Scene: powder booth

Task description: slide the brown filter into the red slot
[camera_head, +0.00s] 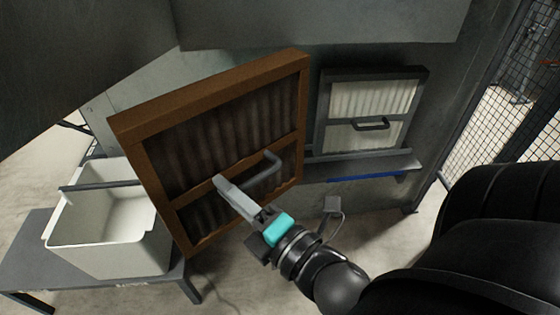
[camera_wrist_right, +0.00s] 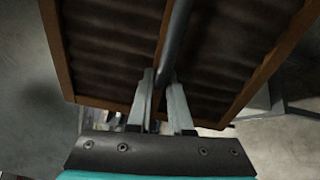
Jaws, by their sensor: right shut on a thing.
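The brown filter (camera_head: 218,72) is a large square panel with a brown frame and dark pleats, tilted in the head view. My right gripper (camera_head: 228,187) is shut on its grey bar handle (camera_head: 268,172). In the right wrist view the handle (camera_wrist_right: 174,40) runs between the fingers (camera_wrist_right: 159,82), with the filter's brown frame (camera_wrist_right: 57,50) and pleats behind it. The filter is held up in front of the grey booth wall. No red slot shows; the filter covers part of the wall. My left gripper is not in view.
A white-pleated filter (camera_head: 372,98) in a dark frame stands right of the brown one, above a grey ledge (camera_head: 365,164) with a blue strip (camera_head: 365,177). A white bin (camera_head: 110,225) sits on a low grey table (camera_head: 30,262) at left. Mesh fencing (camera_head: 500,95) stands at right.

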